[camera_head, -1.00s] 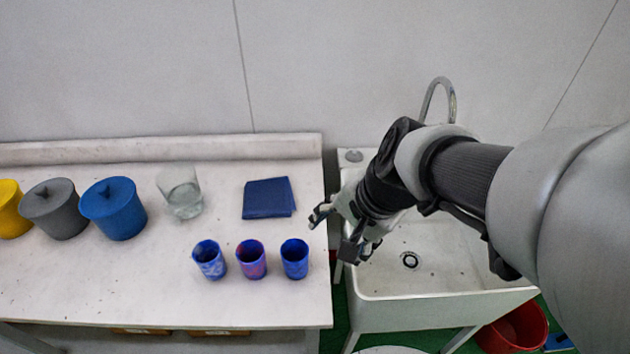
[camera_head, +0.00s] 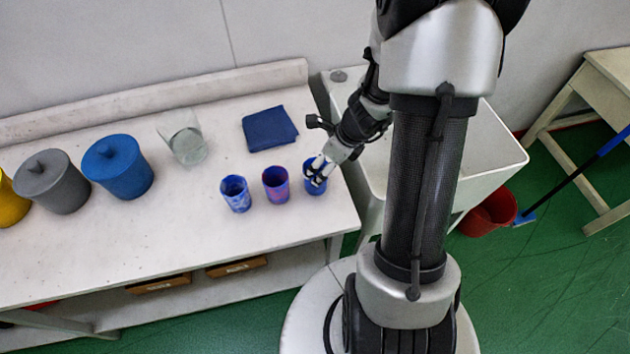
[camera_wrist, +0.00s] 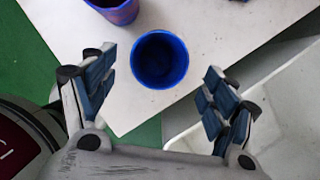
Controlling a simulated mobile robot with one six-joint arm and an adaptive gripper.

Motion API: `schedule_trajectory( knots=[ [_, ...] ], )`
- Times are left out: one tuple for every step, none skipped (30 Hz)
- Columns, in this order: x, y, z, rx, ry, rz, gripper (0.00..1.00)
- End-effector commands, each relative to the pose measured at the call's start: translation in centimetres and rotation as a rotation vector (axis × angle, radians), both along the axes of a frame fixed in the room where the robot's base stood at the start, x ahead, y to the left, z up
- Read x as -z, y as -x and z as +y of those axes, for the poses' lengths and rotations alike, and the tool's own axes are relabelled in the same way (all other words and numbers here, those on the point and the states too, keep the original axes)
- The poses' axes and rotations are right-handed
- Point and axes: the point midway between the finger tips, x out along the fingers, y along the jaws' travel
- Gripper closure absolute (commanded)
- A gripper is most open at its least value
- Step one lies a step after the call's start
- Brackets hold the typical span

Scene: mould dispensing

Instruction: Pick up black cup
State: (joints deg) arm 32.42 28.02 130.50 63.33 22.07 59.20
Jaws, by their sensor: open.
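No black cup shows; three bluish cups stand in a row near the table's front right. The rightmost is a plain-looking blue cup (camera_head: 316,188), partly hidden by my gripper (camera_head: 318,170). The middle one is a blue cup with red patches (camera_head: 276,187), and the left one is a blue-and-white cup (camera_head: 236,196). In the wrist view my gripper (camera_wrist: 160,82) is open, its padded fingers spread to either side of the rightmost blue cup (camera_wrist: 160,60). That cup looks upright and empty, seen from above.
A folded blue cloth (camera_head: 270,130) and a clear glass (camera_head: 186,140) lie behind the cups. Blue (camera_head: 118,168), grey (camera_head: 52,184) and yellow (camera_head: 8,205) lidded pots stand left. A white sink (camera_head: 480,150) adjoins the table's right edge. A red bucket (camera_head: 490,212) stands on the floor.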

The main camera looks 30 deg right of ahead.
Motion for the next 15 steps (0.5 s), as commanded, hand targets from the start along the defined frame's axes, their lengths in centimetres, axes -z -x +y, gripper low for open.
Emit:
schedule_trajectory(
  knots=[
    [1.6,-0.4,0.3,-0.003,0.000,0.001,0.21],
    [2.1,-0.6,0.4,-0.003,0.001,0.001,0.21],
    [2.6,-0.8,0.5,-0.002,0.001,0.001,0.21],
    [3.0,-1.0,0.5,-0.003,0.001,-0.001,0.21],
    [3.3,-1.1,0.6,-0.003,0.001,0.000,0.21],
    [3.7,-1.2,0.7,-0.002,0.001,0.000,0.21],
    [3.9,-1.3,0.8,-0.002,0.001,0.000,0.21],
    [4.0,-1.4,0.8,-0.002,0.001,0.000,0.21],
    [4.1,-1.5,0.8,-0.003,0.001,-0.001,0.21],
    [4.1,-1.5,0.8,-0.003,0.001,-0.001,0.21],
    [4.2,-1.6,0.9,-0.002,0.001,-0.002,0.21],
    [4.3,-1.6,0.9,-0.002,0.001,-0.002,0.21],
    [4.5,-1.7,0.9,-0.003,0.001,-0.001,0.21],
    [4.8,-1.8,1.0,-0.003,0.001,-0.001,0.21],
    [5.2,-1.9,1.1,-0.003,0.001,-0.001,0.21]
  ],
)
